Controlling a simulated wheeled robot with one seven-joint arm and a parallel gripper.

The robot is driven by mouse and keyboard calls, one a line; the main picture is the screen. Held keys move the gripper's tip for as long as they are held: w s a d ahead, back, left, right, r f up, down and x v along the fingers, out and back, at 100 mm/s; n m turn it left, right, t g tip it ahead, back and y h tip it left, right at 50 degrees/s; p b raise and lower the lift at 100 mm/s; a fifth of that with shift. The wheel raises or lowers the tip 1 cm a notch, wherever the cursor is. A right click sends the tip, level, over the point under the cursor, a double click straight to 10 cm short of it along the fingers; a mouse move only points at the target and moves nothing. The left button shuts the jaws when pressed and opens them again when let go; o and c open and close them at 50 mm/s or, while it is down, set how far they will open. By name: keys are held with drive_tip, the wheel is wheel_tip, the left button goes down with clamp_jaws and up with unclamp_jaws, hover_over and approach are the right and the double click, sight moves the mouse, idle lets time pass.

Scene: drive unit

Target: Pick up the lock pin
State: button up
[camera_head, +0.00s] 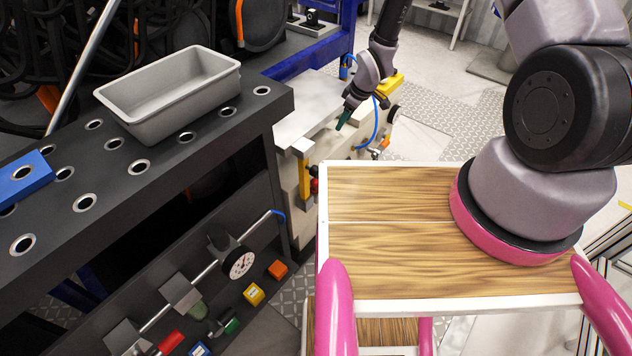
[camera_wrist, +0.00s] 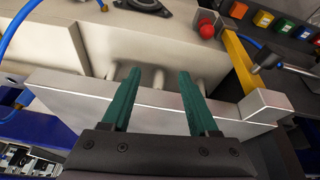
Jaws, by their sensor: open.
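My gripper (camera_wrist: 158,75) is open, its two teal fingers apart in the wrist view. It points at a pale machine block with several short, light metal pins. One pin (camera_wrist: 158,79) shows between the fingertips, with a gap to either side; I cannot tell for certain that it is the lock pin, nor how deep it lies between the fingers. In the head view my gripper (camera_head: 343,120) hangs by the pale unit at the bench's end, and the pins cannot be made out there.
A red ball knob (camera_wrist: 206,28) and a yellow bar (camera_wrist: 238,62) stand right of the fingers in the wrist view. A light metal plate (camera_wrist: 70,92) lies below the pins. The head view shows a grey bin (camera_head: 165,95) on the perforated bench and a blue hose (camera_head: 368,132).

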drive_tip(key=n+g+y, duration=0.1)
drive_tip(key=n, duration=0.1)
approach(317, 185)
drive_tip(key=w+f, duration=0.1)
drive_tip(key=w, duration=0.1)
drive_tip(key=shift+s+x, duration=0.15)
drive_tip(key=shift+x, duration=2.5)
drive_tip(key=shift+s+x, duration=0.2)
drive_tip(key=shift+x, duration=2.4)
drive_tip(key=shift+d, duration=0.15)
clamp_jaws()
